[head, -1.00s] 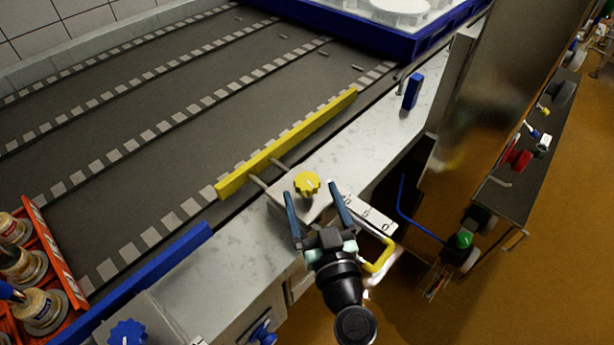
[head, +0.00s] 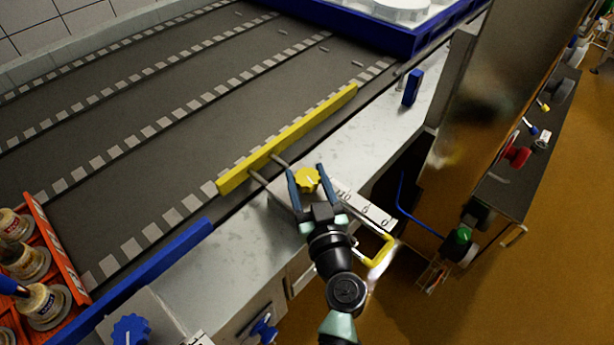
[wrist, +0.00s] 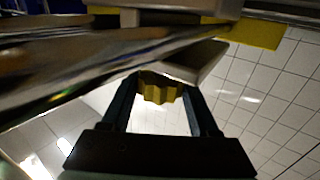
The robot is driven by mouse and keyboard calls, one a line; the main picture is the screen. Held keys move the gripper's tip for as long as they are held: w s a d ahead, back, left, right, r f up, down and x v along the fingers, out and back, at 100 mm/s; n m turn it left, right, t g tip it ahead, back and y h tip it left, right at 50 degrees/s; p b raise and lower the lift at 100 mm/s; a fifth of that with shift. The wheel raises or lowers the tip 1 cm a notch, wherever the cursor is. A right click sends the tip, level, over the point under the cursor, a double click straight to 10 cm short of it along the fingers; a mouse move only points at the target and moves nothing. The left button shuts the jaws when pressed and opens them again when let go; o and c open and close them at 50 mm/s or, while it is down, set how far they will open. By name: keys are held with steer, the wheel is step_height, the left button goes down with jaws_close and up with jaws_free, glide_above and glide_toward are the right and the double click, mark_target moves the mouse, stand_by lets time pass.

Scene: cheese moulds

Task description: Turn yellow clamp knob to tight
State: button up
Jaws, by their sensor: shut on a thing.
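The yellow clamp knob (head: 307,181), scalloped and with a pale pointer line, sits on a metal block at the conveyor's near edge. My gripper (head: 306,169) is shut on the knob, one dark finger on each side. In the wrist view the knob (wrist: 160,88) shows between the two fingers (wrist: 161,84) near their tips. The yellow guide rail (head: 235,179) stands behind it over the belt, joined to the block by two rods. The pointer is too small to read its setting surely.
A blue knob (head: 130,329) and blue rail (head: 165,269) are at lower left. An orange crate (head: 62,262) of moulds stands at far left. The metal ledge further up is mostly clear.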

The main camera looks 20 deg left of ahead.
steer(key=c, duration=0.4)
steer(key=shift+f+m+t+h, duration=0.1)
steer(key=shift+m+t+h, duration=0.55)
steer(key=shift+h, duration=0.25)
steer(key=shift+c, duration=0.2)
steer(key=shift+m+t+h+p, duration=0.55)
steer(key=shift+m+h, duration=0.4)
steer(key=shift+h, duration=0.35)
steer(key=o, duration=1.4)
